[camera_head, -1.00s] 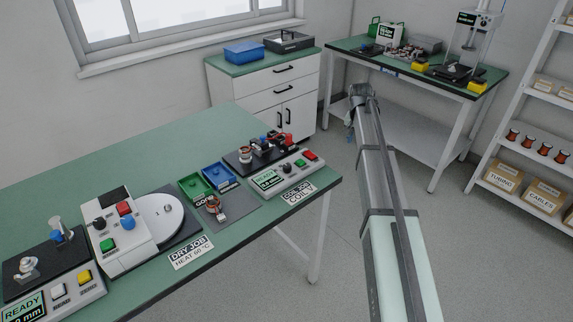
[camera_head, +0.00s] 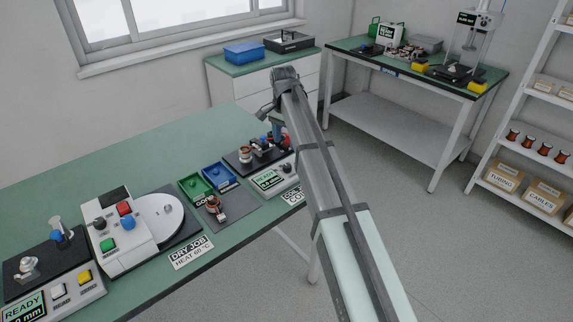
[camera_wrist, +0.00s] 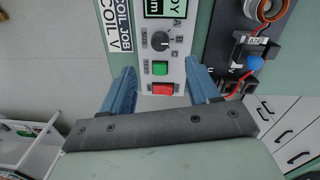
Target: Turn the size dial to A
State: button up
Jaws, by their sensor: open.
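The size dial (camera_wrist: 159,41) is a round dark knob on a light control panel (camera_wrist: 148,55) in the wrist view. The word SIZE runs along one side, and letters including A stand around it; I cannot read where its pointer sits. A green TEST button (camera_wrist: 160,68) and a red button (camera_wrist: 163,89) lie on the same panel. My gripper (camera_wrist: 160,70) is open and empty above the panel, its blue fingers spread to either side of the buttons.
The panel's display (camera_head: 268,180) reads READY. A black base (camera_wrist: 233,50) with a copper coil and red wire lies beside the panel. Green (camera_head: 195,188) and blue (camera_head: 219,175) bins and a white machine (camera_head: 122,230) stand to the left on the green bench (camera_head: 120,155).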

aim_at(287, 166)
jog(key=f, duration=1.1)
jog(key=shift+s+d, duration=0.1)
jog(key=shift+d, duration=0.1)
jog(key=shift+c, duration=0.2)
jog(key=c, duration=1)
jog(key=shift+n, duration=0.4)
jog(key=n, duration=0.3)
jog(key=shift+n, duration=0.4)
jog(key=shift+d+n, duration=0.1)
jog(key=shift+n, duration=2)
